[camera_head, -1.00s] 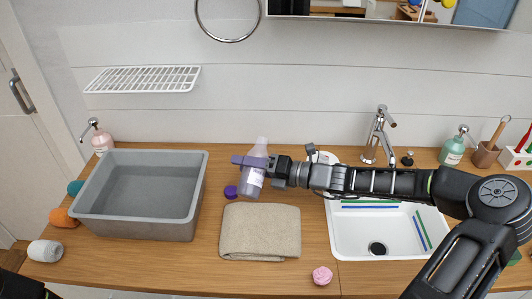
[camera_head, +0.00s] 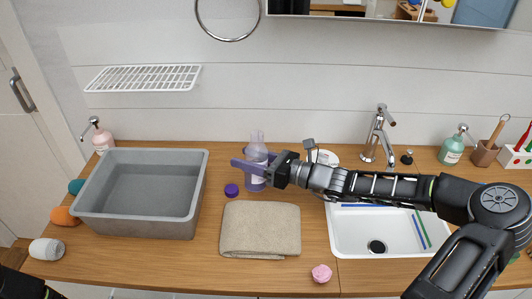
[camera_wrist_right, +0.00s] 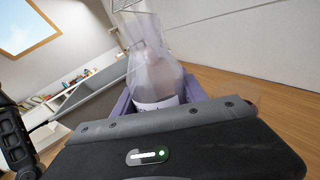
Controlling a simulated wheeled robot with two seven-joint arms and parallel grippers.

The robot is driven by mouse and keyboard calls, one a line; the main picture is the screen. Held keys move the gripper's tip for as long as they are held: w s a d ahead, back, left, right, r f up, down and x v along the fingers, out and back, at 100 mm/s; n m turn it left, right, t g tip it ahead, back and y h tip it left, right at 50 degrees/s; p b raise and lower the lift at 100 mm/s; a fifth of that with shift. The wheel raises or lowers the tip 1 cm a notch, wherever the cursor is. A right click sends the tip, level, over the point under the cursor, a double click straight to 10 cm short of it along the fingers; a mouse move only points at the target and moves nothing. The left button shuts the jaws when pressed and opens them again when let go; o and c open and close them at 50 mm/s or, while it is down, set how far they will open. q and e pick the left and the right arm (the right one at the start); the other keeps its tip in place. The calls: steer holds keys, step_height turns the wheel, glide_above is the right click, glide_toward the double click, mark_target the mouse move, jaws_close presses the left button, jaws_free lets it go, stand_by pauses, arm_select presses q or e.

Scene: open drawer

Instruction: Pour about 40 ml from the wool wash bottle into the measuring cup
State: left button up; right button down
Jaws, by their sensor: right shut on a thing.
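The wool wash bottle (camera_head: 257,146) is translucent with a pale purple label and stands about upright, with its cap off, behind the folded towel. It also shows in the right wrist view (camera_wrist_right: 150,60). My right gripper (camera_head: 256,167) is shut around its middle, reaching in from the right. I cannot tell whether its base touches the counter. A purple cap (camera_head: 231,190) lies on the counter left of the bottle. I cannot make out the measuring cup for sure; a round white thing (camera_head: 327,157) is partly hidden behind my right arm. My left gripper is not in view.
A grey basin (camera_head: 140,213) stands at left. A folded beige towel (camera_head: 260,230) lies in front of the bottle. The white sink (camera_head: 345,240) with a tap (camera_head: 378,138) is at right, under my arm. A pink item (camera_head: 321,273) sits near the front edge.

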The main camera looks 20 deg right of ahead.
steer(key=shift+f+n, duration=0.15)
steer(key=shift+n, duration=0.55)
steer(key=shift+n+b, duration=0.35)
steer(key=shift+n, duration=0.05)
